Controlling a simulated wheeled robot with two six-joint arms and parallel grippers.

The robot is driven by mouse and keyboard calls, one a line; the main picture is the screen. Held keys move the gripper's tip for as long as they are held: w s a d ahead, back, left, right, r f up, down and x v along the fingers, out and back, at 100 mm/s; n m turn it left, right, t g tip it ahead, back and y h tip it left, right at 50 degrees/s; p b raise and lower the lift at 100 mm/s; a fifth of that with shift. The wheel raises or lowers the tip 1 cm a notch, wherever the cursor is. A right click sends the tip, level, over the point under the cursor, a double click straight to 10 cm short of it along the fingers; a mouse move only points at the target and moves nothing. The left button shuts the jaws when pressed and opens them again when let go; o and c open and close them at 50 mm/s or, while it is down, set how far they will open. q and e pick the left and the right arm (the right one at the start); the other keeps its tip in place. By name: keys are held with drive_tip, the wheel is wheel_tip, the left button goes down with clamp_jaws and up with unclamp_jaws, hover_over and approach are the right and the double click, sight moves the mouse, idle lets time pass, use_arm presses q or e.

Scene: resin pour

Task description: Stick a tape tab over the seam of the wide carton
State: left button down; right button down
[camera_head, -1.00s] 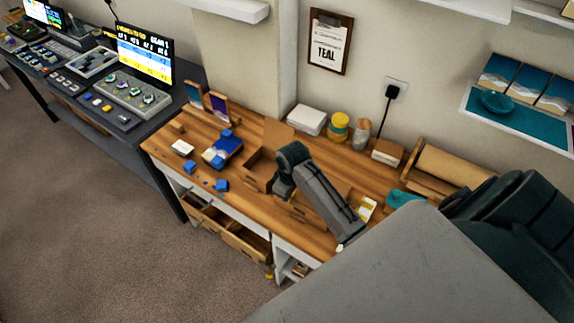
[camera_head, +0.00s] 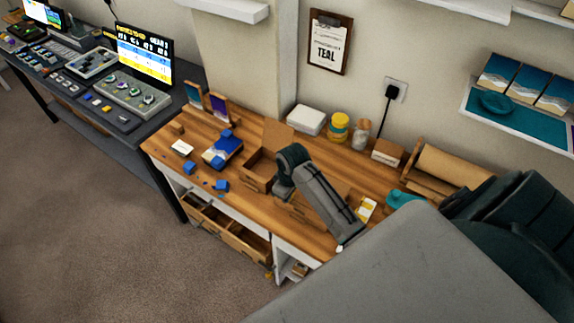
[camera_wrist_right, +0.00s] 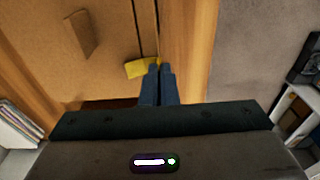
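The wide carton (camera_wrist_right: 105,62) fills the upper left of the right wrist view, with a small brown piece (camera_wrist_right: 82,33) on its top. Dark seam lines run up near the middle. A yellow tape tab (camera_wrist_right: 140,68) is at the fingertips of my right gripper (camera_wrist_right: 158,68), lying across or just above the lines; I cannot tell if it touches the carton. The two fingers are close together with the tab's right end at their tips. My left gripper is out of view.
An open box (camera_head: 257,184) stands left of my right arm on the wooden bench. Blue pieces and a blue box (camera_head: 222,150) lie farther left. A white and yellow card (camera_head: 366,208) and a teal object (camera_head: 403,197) lie to the right. Jars (camera_head: 338,128) stand at the wall.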

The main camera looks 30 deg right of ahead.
idle(0.4)
drive_tip(key=c, duration=1.6)
unclamp_jaws()
drive_tip(key=shift+r, duration=3.95)
